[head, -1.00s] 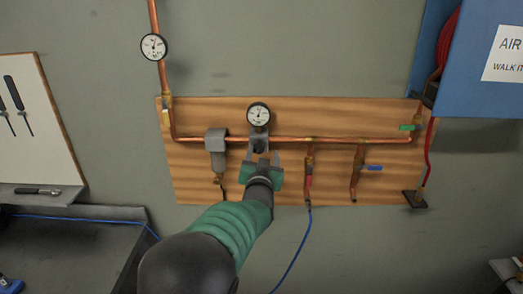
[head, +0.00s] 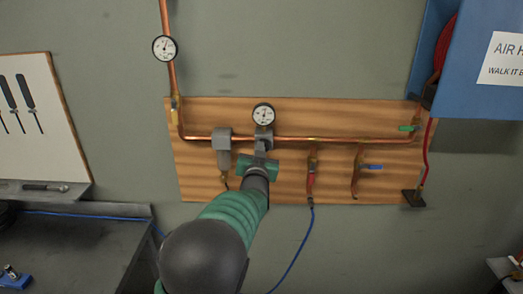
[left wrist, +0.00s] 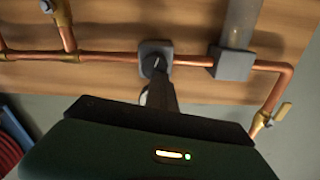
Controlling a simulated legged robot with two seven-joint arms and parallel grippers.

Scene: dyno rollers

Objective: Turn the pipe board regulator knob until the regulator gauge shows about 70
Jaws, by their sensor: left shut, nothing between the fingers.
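The regulator gauge (head: 263,115) is a small round white dial at the upper middle of the wooden pipe board; its reading is too small to tell. The grey regulator body (head: 264,133) sits below it on the copper pipe. It also shows in the left wrist view (left wrist: 148,48). My left gripper (head: 261,149) is right in front of the regulator, shut with nothing held. In the left wrist view its dark fingers (left wrist: 157,68) reach up to the regulator's face. The knob is hidden behind the fingers; I cannot tell whether they touch it. My right gripper is out of view.
A grey filter (head: 222,140) hangs left of the regulator. Another gauge (head: 164,48) sits on the upper-left pipe. A dark workbench (head: 80,245) is at lower left.

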